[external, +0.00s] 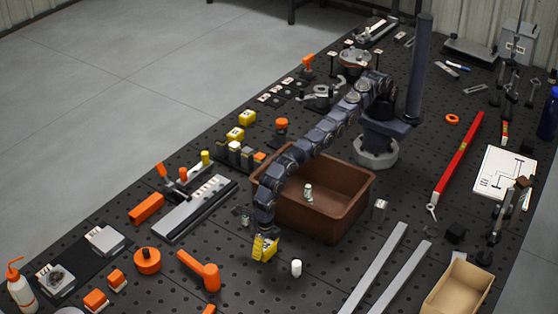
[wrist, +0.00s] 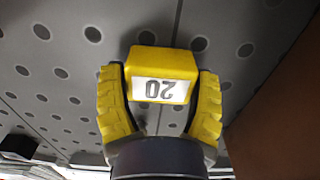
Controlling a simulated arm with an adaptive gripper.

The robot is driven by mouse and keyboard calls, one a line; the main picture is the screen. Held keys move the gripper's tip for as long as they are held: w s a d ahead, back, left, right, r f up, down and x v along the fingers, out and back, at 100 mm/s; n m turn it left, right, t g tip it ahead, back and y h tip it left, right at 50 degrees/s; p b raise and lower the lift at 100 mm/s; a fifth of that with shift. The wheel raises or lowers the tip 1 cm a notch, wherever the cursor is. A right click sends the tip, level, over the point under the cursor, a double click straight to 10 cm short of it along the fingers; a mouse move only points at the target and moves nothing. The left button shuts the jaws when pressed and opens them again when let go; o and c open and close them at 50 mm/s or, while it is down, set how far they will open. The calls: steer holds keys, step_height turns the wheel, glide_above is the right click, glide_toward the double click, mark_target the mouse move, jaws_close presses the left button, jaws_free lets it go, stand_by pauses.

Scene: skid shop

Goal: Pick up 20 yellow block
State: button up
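The yellow block with a white label reading 20 (wrist: 162,73) sits between the two yellow fingers of my gripper (wrist: 161,92) in the wrist view. The fingers appear to touch it on both sides. In the external view, my gripper (external: 264,248) points down just in front of the brown bin, low over the black perforated bench. There the block cannot be told apart from the yellow fingers. Whether the block touches the bench is unclear.
A brown bin (external: 348,204) stands right behind my gripper, with a small pale greenish item (external: 308,193) inside. A white cylinder (external: 296,267) stands close to the right. An orange tool (external: 205,273) lies to the left. Two grey bars (external: 378,265) lie further right.

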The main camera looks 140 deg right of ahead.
steer(key=shift+c, duration=1.4)
steer(key=shift+r, duration=0.1)
